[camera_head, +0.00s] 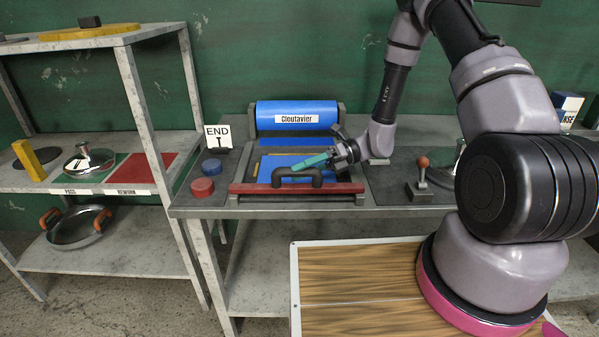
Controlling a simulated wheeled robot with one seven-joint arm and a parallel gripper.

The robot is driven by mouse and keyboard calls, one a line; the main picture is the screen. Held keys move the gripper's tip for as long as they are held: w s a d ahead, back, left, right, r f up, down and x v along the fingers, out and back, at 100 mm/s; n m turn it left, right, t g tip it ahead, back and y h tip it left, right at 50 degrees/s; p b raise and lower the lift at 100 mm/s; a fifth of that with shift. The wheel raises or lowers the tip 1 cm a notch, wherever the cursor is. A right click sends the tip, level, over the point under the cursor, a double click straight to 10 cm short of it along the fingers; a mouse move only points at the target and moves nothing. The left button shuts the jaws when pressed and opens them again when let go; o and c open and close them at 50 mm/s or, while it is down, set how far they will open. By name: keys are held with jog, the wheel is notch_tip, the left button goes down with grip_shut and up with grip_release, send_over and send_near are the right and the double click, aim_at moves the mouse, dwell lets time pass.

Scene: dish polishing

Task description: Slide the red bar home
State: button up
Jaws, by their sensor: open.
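The red bar (247,188) lies across the front of the machine labelled "Cloutavier", along the bench's front edge. A black arched handle (297,175) stands at its middle. The machine has a blue roller (296,117) at the back and a blue bed (285,161) between roller and bar. My gripper (326,160) is open above the right part of the bed, just behind and right of the handle. A teal strip (309,162) shows at its jaws, over the bed; I cannot tell whether it is part of the gripper. The gripper appears apart from the handle.
A shelf with dishes (89,158) is at the left.

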jog(key=shift+s+a+f, duration=0.1)
jog(key=shift+a, duration=0.25)
grip_shut()
dwell(1.2)
